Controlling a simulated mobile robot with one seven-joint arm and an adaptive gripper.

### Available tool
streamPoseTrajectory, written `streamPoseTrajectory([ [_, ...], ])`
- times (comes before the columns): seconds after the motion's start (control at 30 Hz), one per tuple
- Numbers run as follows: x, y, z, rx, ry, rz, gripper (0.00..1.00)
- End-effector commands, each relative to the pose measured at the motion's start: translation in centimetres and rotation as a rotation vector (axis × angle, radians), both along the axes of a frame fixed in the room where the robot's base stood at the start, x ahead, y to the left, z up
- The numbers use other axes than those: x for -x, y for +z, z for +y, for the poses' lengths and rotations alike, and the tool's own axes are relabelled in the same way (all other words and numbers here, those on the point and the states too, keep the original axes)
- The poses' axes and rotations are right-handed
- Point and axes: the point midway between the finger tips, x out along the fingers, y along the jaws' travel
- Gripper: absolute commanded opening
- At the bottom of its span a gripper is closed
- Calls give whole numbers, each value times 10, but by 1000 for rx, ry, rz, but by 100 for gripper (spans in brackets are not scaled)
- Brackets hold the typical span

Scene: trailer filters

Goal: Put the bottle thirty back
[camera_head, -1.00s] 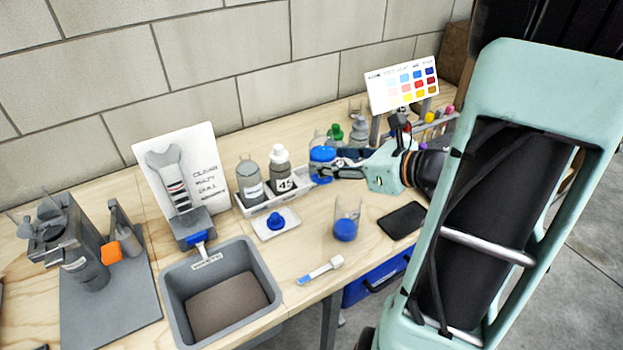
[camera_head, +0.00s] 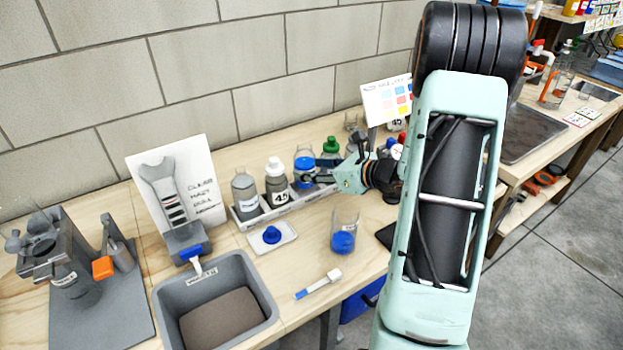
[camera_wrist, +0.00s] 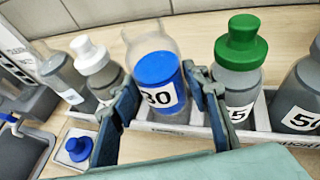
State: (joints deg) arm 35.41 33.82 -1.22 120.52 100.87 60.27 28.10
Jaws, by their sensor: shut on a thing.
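Bottle thirty (camera_head: 305,168) is clear and uncapped, with blue contents. It stands upright in the rack's row, between the white-capped bottle 45 (camera_head: 276,180) and a green-capped bottle (camera_head: 330,150). In the wrist view, bottle thirty (camera_wrist: 158,80) shows part of its "30" label between the two fingers of my gripper (camera_wrist: 162,84), which is shut on it. My gripper (camera_head: 322,174) reaches it from the right in the head view. The grey rack (camera_head: 275,211) runs under the bottles. I cannot tell whether bottle thirty rests on the rack's floor.
A blue cap (camera_head: 272,235) lies on a small white tray (camera_head: 285,242). A glass beaker with blue contents (camera_head: 344,236) stands in front of the rack. A grey bin (camera_head: 215,300), a brush-like tool (camera_head: 318,284) and a colour chart (camera_head: 387,98) are nearby.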

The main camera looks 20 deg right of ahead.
Motion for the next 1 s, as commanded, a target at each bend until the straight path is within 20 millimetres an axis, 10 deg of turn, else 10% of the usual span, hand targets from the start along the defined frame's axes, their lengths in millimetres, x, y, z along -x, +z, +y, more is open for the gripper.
streamPoseTrajectory([
  [0.6, -2, -36, 0, -1, 0, -2, 3],
  [0.63, -1, -36, 0, 0, 0, 1, 45],
  [1.0, -1, -33, 0, 0, -1, 0, 50],
])
